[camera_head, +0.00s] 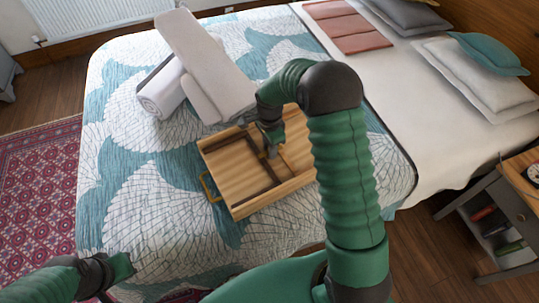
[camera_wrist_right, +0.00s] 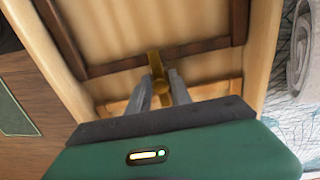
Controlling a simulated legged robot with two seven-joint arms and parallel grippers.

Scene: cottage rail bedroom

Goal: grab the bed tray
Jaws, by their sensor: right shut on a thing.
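The wooden bed tray (camera_head: 226,169) is at the bed's near side in the head view, with dark cross-strips on the face that shows and a brass handle (camera_head: 209,187) at its left end. My right gripper (camera_head: 269,151) reaches down onto it; my arm hides its right part. In the right wrist view my right gripper (camera_wrist_right: 163,90) is shut on a brass piece (camera_wrist_right: 155,64) of the tray (camera_wrist_right: 150,28). I cannot tell whether the tray rests fully on the bed. My left arm shows at the bottom left; its fingers are not clear.
Folded grey towels (camera_head: 206,58) and a rolled towel (camera_head: 163,90) lie just behind the tray on the patterned bedspread (camera_head: 130,120). Pillows (camera_head: 475,75) lie at the right. A nightstand (camera_head: 505,215) stands right of the bed. The bedspread left of the tray is clear.

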